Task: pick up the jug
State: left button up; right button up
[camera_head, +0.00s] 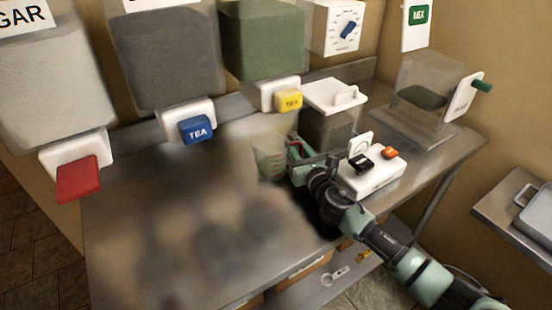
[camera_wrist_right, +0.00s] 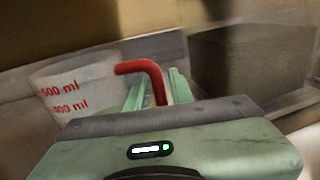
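The jug (camera_head: 268,160) is a clear measuring jug on the steel counter, below the yellow-tagged dispenser. In the right wrist view the jug (camera_wrist_right: 72,88) fills the left side, with red millilitre marks and a red handle (camera_wrist_right: 153,75). My right gripper (camera_head: 293,158) is at the jug's right side. In the wrist view the fingers of my right gripper (camera_wrist_right: 158,88) stand on either side of the handle, apart, with a narrow gap showing beside it. The handle's lower part is hidden behind the gripper body. My left gripper is not in view.
A lidded clear container (camera_head: 332,115) stands right behind my right gripper. A white device with black and orange parts (camera_head: 372,172) is close to its right. Dispensers with red, blue (camera_head: 197,128) and yellow (camera_head: 289,100) tags overhang the counter (camera_head: 130,190). The front left is blurred.

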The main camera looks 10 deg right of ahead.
jog(key=shift+w, duration=0.1)
grip_shut()
dwell(1.4)
